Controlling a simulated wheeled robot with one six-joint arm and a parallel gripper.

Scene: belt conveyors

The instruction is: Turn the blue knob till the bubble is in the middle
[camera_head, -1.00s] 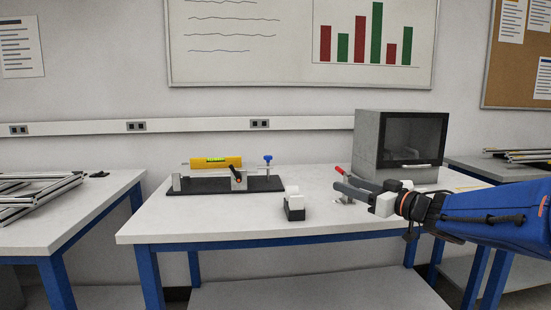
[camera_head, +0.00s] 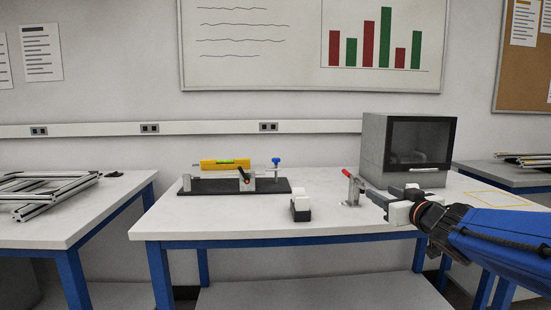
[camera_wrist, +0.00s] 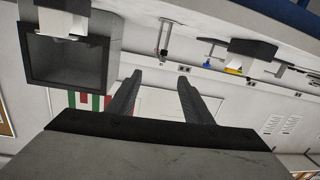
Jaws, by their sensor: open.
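The blue knob (camera_head: 276,162) stands on a thin upright screw at the right end of a black base plate (camera_head: 215,187) on the white table. A yellow spirit level (camera_head: 210,165) with a green vial (camera_head: 226,162) rests on this fixture, left of the knob. The bubble is too small to make out. A lever with a black end (camera_head: 244,174) sits in front of the level. My gripper (camera_head: 374,194) is open and empty, well right of the knob and apart from it. In the wrist view, the spread fingers (camera_wrist: 158,80) hold nothing; the knob (camera_wrist: 208,64) appears small and upside down.
A red-handled clamp (camera_head: 354,186) stands just beyond my gripper. A grey box with a dark window (camera_head: 410,150) stands behind it. A small black and white block (camera_head: 300,208) sits near the table's front. Metal frames (camera_head: 45,192) lie on the left table.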

